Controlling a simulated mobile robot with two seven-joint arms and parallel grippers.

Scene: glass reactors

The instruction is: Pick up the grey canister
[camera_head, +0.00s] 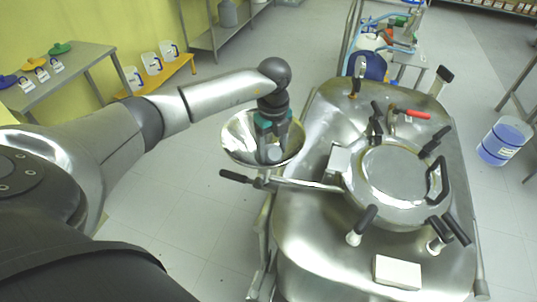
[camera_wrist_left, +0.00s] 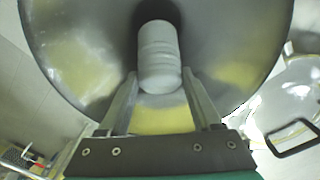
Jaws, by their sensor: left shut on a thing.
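The grey canister (camera_head: 272,154) is a small light-grey cylinder with ridged sides. In the head view it shows below my left gripper (camera_head: 272,138), over the inside of a wide metal bowl (camera_head: 236,141). In the left wrist view the canister (camera_wrist_left: 158,52) sits between the two fingers of my left gripper (camera_wrist_left: 160,88), which is shut on its near end. The bowl (camera_wrist_left: 90,55) fills the background there. I cannot tell whether the canister touches the bowl. My right gripper is not in view.
A steel reactor with a round lid (camera_head: 393,172) and several black-handled clamps stands right of the bowl. A black-handled lever (camera_head: 236,176) lies just in front of the bowl. A white block (camera_head: 397,272) rests on the reactor top. A side table (camera_head: 75,72) stands at the left.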

